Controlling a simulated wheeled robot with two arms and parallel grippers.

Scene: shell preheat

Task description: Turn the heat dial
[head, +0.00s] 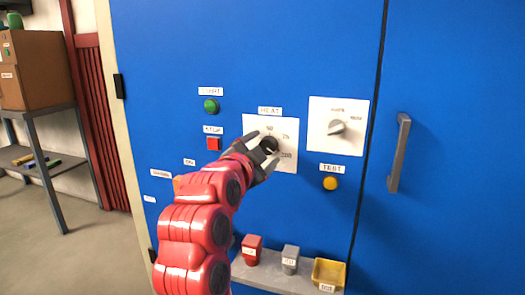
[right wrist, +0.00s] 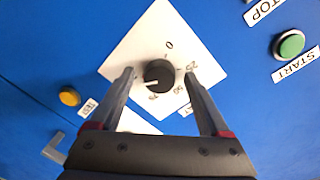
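The heat dial is a black round knob (right wrist: 158,74) on a white plate (head: 290,125) under a HEAT label (head: 270,111) on the blue cabinet. In the right wrist view a white pointer line on the knob points left, and printed numbers stand around it. My right gripper (head: 265,150) is at the dial, with its fingers partly covering the plate in the head view. In the right wrist view its fingers stand open on both sides of the knob, with visible gaps. I cannot tell how far the fingertips are from the plate. My left gripper is not in view.
A second dial (head: 337,127) is to the right, with a yellow TEST button (head: 330,183) below it. A green START button (head: 211,106) and red STOP button (head: 213,143) are left. A ledge (head: 275,280) with small containers is below; a door handle (head: 399,153) is right.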

